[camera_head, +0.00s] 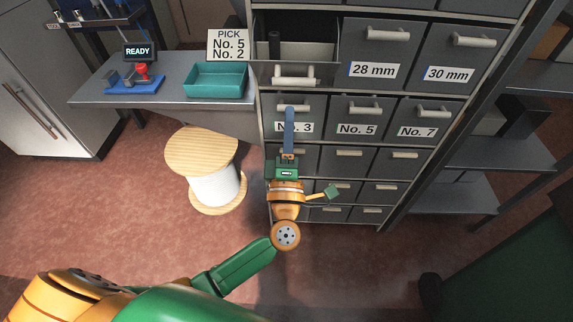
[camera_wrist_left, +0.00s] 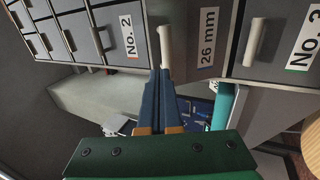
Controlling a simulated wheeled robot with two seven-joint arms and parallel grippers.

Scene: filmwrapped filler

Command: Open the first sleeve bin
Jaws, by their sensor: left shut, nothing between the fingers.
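The sleeve bin at the cabinet's upper left (camera_head: 318,52) is pulled out in the head view, with its inside showing and a dark upright piece (camera_head: 274,45) in it. Its pale handle (camera_head: 295,75) is on the front; its label is hidden in the head view. In the left wrist view its front reads 26 mm (camera_wrist_left: 208,37), with the handle (camera_wrist_left: 165,46) beside the label. My left gripper (camera_head: 289,110) is shut and empty, its blue fingers in front of the No. 3 drawer. In the wrist view the fingertips (camera_wrist_left: 160,72) appear just by the handle's end; contact is unclear.
The 28 mm (camera_head: 373,70) and 30 mm (camera_head: 449,73) bins are closed, as are the No. 3, No. 5 and No. 7 drawers below. A bench with a teal tray (camera_head: 216,93) stands left; a wooden-ended spool (camera_head: 202,150) is on the floor. Shelving stands right.

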